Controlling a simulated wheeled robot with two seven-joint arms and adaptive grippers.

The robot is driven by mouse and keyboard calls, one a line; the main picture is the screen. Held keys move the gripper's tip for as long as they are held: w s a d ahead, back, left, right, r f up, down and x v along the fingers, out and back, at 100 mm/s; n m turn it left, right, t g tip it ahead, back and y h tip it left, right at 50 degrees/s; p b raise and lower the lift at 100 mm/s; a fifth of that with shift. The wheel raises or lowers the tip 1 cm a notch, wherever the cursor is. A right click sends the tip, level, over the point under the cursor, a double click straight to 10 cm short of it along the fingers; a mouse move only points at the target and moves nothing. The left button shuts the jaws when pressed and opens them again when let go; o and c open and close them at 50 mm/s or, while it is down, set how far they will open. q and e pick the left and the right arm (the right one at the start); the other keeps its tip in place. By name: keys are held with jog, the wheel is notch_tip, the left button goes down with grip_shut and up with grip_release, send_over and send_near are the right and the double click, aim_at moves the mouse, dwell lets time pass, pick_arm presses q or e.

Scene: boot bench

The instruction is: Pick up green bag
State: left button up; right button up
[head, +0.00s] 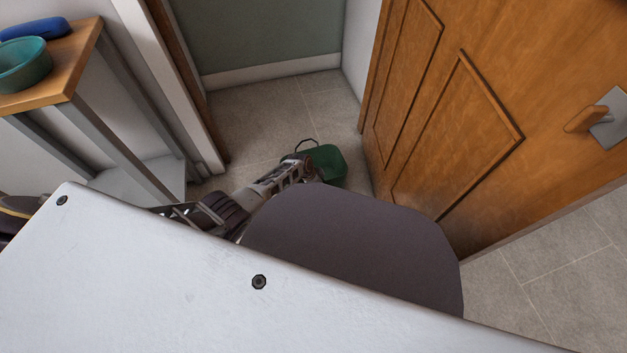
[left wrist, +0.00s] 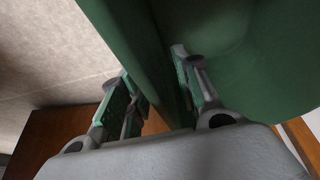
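The green bag (head: 327,164) stands on the floor beside the wooden door, with a thin dark handle loop above it. My left gripper (head: 306,172) is at the bag's near left side in the head view. In the left wrist view, the bag (left wrist: 255,55) fills the upper right, with a darker green panel running down between the fingers. My left gripper's two fingers (left wrist: 153,72) are apart, close against the bag. Whether they touch the panel is unclear. My right gripper is not in view.
A wooden door (head: 440,120) with a handle stands right of the bag. At left is a shelf stand (head: 60,85) with a teal bowl (head: 22,65) and a blue object (head: 35,29) on top. Tiled floor (head: 265,115) is clear behind the bag, up to the green wall.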

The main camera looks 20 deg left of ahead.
pick_arm(q)
jog(key=shift+c, duration=0.5)
grip_shut()
jog(key=shift+w, duration=0.1)
